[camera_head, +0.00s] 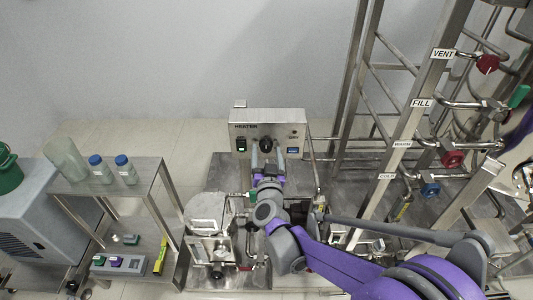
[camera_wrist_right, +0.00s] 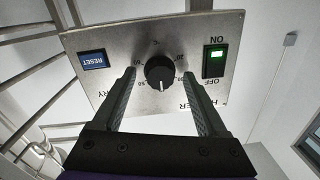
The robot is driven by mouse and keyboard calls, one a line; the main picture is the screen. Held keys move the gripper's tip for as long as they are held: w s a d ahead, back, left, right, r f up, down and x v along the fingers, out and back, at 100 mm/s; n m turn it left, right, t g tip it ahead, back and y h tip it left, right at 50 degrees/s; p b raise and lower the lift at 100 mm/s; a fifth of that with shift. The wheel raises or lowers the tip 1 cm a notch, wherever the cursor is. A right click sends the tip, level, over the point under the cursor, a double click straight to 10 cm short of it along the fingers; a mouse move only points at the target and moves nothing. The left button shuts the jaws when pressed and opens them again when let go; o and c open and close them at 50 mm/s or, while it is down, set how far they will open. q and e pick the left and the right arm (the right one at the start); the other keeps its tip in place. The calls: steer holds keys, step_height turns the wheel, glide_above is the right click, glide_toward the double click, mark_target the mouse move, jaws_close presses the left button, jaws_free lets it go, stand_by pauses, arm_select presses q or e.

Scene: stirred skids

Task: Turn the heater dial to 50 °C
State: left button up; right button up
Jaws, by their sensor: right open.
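The heater box (camera_head: 285,130) is a steel panel lettered HEATER, and its panel (camera_wrist_right: 110,45) appears upside down in the right wrist view. The round black dial (camera_head: 266,144) is in its middle. In the wrist view the dial (camera_wrist_right: 160,72) has a white pointer line directed toward the bottom of the picture. Small numbers ring it, too small to read surely. My right gripper (camera_head: 267,162) is open in front of the panel. In the wrist view its fingers (camera_wrist_right: 160,80) stand on either side of the dial, with gaps showing. My left gripper is not in view.
A pipe frame (camera_head: 395,130) with valves labelled VENT and FILL stands at right. A steel shelf (camera_head: 150,170) with bottles stands at left.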

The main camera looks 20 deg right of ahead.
jaws_close()
steer(key=shift+m, duration=0.3)
steer(key=m, duration=0.5)
steer(key=shift+m+p, duration=0.3)
steer(key=shift+p, duration=0.1)
steer(key=m, duration=0.5)
steer(key=shift+a+m+h+p, duration=0.1)
steer(key=shift+m+h+p, duration=0.2)
steer(key=shift+m+h, duration=0.1)
stand_by(0.3)
jaws_free()
